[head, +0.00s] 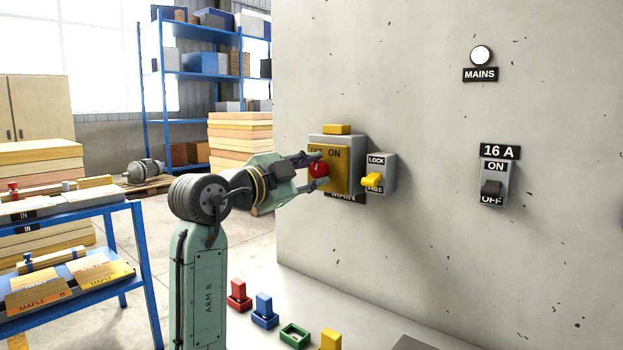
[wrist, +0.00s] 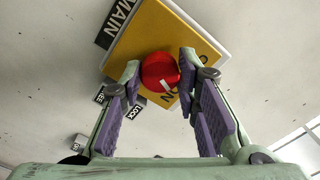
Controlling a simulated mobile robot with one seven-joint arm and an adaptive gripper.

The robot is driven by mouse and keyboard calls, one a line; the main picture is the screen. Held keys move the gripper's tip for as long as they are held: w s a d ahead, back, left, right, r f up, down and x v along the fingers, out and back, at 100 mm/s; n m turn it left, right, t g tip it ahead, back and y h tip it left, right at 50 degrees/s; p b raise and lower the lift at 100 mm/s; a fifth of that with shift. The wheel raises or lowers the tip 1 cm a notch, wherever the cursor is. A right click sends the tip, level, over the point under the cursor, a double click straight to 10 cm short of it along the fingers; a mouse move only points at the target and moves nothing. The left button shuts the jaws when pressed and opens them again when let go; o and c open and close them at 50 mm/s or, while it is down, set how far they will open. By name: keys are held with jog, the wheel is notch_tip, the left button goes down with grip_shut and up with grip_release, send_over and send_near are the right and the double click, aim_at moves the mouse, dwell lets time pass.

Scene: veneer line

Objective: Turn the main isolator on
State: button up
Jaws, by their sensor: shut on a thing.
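The main isolator is a grey box with a yellow face (head: 342,180) on the wall, above a MAIN label; the face also shows in the wrist view (wrist: 138,45). OFF is partly hidden at its upper left; ON is at upper right. My gripper (head: 318,171) is shut on the round red knob (wrist: 158,68), with one finger on each side. Beside the box is a LOCK/FREE switch with a yellow lever (head: 371,180) down by FREE.
The round MAINS lamp (head: 480,55) looks white. A 16 A switch (head: 492,187) is farther right, its dark lever low near OFF. Several coloured blocks (head: 264,310) are below the wall. A blue cart (head: 120,270) stands left. A yellow piece (head: 337,129) sits atop the isolator box.

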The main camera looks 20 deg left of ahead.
jog(key=m+b, duration=0.1)
jog(key=m, duration=0.4)
dwell(0.8)
jog(key=o, duration=1.2)
jog(key=v, duration=1.2)
jog(key=shift+r, duration=0.1)
